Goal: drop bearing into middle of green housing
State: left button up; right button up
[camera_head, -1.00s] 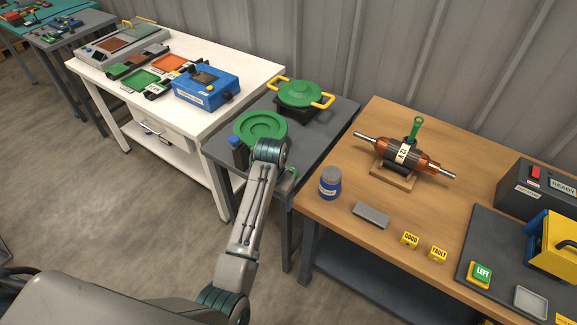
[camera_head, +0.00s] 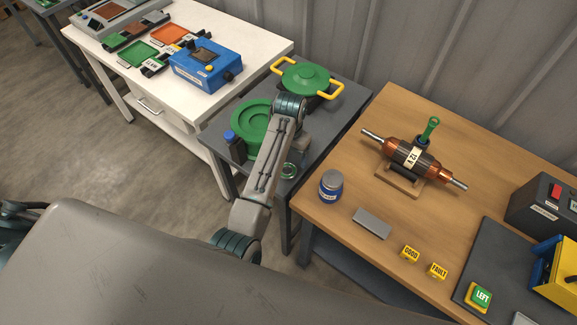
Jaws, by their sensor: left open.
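The green housing (camera_head: 246,132) is a round, shallow green dish on the dark grey table, partly covered by my left arm. A small ring (camera_head: 289,170), which looks like the bearing, lies near that table's front edge, right of the housing. My left gripper (camera_head: 299,148) is open. It is mostly hidden behind its own wrist and forearm, to the right of the housing and close above the ring. I cannot tell whether it touches the ring. My right gripper is out of view.
A green lid with yellow handles (camera_head: 306,77) stands behind the housing. A blue-capped bottle (camera_head: 234,145) stands at the housing's front left. A wooden bench (camera_head: 345,235) on the right holds a copper rotor (camera_head: 413,157) and a blue jar (camera_head: 331,186). A white table (camera_head: 262,42) stands left.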

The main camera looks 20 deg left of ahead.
aim_at(288, 171)
pick_arm(q)
jog(key=shift+s+f, duration=0.25)
jog(key=shift+f, duration=0.45)
jog(key=f+p, duration=0.2)
jog(key=f, duration=0.2)
jog(key=shift+w+a+f+p, duration=0.2)
jog(key=shift+w+f+p, duration=0.05)
jog(key=shift+f+p, duration=0.15)
jog(key=shift+f, duration=0.4)
jog(key=c, duration=1.3)
